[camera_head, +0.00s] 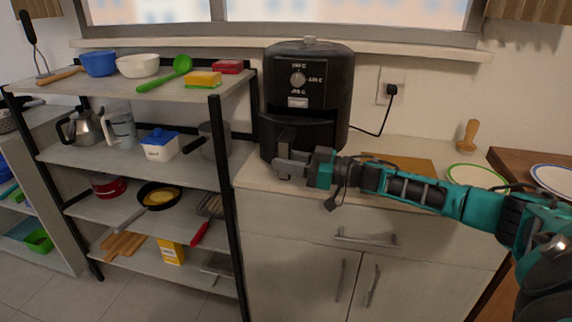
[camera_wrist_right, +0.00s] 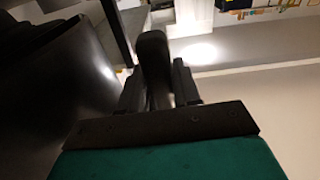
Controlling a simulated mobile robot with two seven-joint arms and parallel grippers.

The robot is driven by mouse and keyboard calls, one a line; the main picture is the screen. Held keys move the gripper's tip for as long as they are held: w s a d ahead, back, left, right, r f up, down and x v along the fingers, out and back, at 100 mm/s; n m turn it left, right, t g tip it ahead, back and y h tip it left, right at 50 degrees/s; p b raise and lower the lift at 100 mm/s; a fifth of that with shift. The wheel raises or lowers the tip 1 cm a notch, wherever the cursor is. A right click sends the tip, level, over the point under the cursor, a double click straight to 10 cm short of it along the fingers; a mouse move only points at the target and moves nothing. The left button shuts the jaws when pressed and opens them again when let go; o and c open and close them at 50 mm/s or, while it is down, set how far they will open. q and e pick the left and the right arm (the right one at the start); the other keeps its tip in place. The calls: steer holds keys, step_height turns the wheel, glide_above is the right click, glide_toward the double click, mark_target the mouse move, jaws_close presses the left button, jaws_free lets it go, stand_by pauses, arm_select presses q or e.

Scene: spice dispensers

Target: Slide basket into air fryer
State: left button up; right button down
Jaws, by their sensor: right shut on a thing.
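The black air fryer (camera_head: 303,85) stands on the counter against the wall, its dial and labels facing me. Its basket front (camera_head: 318,135) shows in the lower part of the body; I cannot tell exactly how far in the basket sits. My right gripper (camera_head: 284,166) is at the front of the fryer, shut on the basket handle (camera_head: 286,140). In the right wrist view the dark handle (camera_wrist_right: 153,55) stands between the two fingers of the gripper (camera_wrist_right: 158,85), with the dark curved fryer side (camera_wrist_right: 60,85) at left. My left gripper is not in view.
A shelf rack (camera_head: 228,180) with pots, bowls and utensils stands close left of the counter (camera_head: 262,180). A plugged cord (camera_head: 372,133) runs from the fryer to the wall socket. A cutting board (camera_head: 400,162) and a plate (camera_head: 476,177) lie to the right, behind my right arm.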

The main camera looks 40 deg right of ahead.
mark_target(297, 136)
arm_select(q)
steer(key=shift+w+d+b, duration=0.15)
steer(key=shift+b, duration=0.15)
arm_select(e)
steer(key=shift+w+d, duration=0.35)
arm_select(q)
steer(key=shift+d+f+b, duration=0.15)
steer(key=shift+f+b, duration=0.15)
steer(key=shift+b, duration=0.05)
arm_select(e)
steer(key=shift+w+d, duration=0.3)
steer(key=shift+d, duration=0.1)
arm_select(q)
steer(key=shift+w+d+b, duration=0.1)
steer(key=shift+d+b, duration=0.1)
steer(key=shift+b, duration=0.1)
arm_select(e)
steer(key=shift+w+d+r, duration=0.1)
steer(key=shift+w+d, duration=0.2)
steer(key=shift+d, duration=0.1)
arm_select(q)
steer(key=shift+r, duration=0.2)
arm_select(e)
steer(key=shift+a, duration=0.1)
